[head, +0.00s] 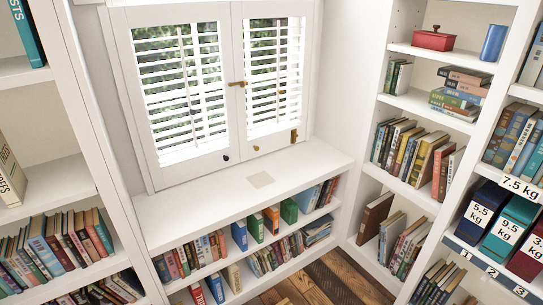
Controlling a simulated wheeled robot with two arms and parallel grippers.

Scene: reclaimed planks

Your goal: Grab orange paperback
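An orange book or box (272,218) stands upright in the low white bookcase under the window. It is between a green one (256,227) on its left and another green one (289,210) on its right. It is small in view, and I cannot tell if it is a paperback. Other orange or reddish spines show in the right bookcase (447,172) and the left bookcase (101,231). Neither of my grippers is in view.
A white ledge (190,212) runs above the low bookcase, under a shuttered window (180,90). Tall bookcases stand left and right. Weight-labelled boxes (511,229) sit at the right. Some bare wooden floor (335,280) shows at the bottom.

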